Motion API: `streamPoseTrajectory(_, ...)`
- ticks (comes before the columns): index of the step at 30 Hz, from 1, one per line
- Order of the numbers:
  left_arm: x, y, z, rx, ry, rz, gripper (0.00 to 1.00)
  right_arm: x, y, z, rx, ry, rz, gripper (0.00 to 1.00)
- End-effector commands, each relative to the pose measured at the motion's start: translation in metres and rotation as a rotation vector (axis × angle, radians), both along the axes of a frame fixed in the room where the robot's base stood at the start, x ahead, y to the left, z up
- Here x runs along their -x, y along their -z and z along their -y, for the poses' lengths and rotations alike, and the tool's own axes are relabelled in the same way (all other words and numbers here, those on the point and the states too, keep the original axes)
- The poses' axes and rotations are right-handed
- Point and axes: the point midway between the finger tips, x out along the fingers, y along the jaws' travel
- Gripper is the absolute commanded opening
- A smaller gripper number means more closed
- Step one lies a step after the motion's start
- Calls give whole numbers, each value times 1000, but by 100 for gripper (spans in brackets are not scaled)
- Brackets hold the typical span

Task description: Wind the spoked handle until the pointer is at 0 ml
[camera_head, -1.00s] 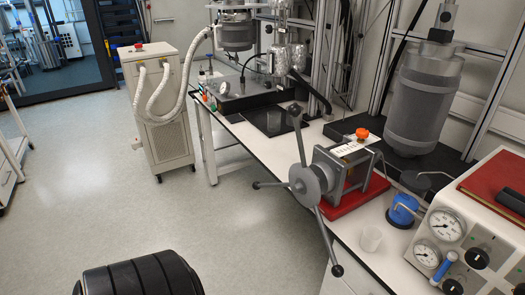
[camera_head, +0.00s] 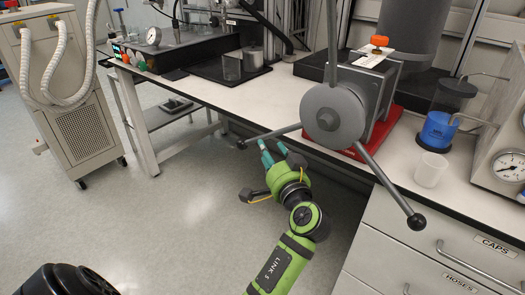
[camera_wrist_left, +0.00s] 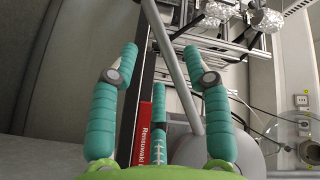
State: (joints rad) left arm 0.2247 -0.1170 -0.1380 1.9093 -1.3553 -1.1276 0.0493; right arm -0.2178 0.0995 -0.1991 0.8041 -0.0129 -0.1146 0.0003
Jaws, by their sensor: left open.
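The grey spoked handle (camera_head: 333,113) has a round hub and ball-ended spokes: one points up, one left, one down to the right. It sits on the front of a grey metal block on a red base (camera_head: 382,132). A white scale plate (camera_head: 372,58) with an orange knob (camera_head: 379,40) lies on top; its pointer and marks are too small to read. My left gripper (camera_head: 275,150), with teal fingers, is open just below the left spoke. In the left wrist view, a spoke (camera_wrist_left: 178,65) runs between the spread fingers. My right gripper is not in view.
A blue-filled vessel (camera_head: 438,128) and a clear beaker (camera_head: 430,170) stand right of the red base. Drawers (camera_head: 430,245) lie below the bench edge. A gauge unit (camera_head: 510,165) is at far right, a hose cabinet (camera_head: 65,90) at far left.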

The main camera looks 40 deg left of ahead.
Motion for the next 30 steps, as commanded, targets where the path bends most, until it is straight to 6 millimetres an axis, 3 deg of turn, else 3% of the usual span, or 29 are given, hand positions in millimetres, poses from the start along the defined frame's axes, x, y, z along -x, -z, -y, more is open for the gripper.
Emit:
streamPoseTrajectory(12, -35, -2, -47, -4, -1, -1, 48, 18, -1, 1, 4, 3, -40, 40)
streamPoseTrajectory(23, -40, -1, -53, -1, 1, -1, 48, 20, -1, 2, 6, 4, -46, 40)
streamPoseTrajectory(24, -40, -1, -53, -1, 1, -1, 44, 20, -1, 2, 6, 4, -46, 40)
streamPoseTrajectory(27, -40, -1, -53, -1, 1, -1, 4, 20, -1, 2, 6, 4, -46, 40)
streamPoseTrajectory(30, -40, -1, -53, -1, 1, -2, 0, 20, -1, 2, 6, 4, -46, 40)
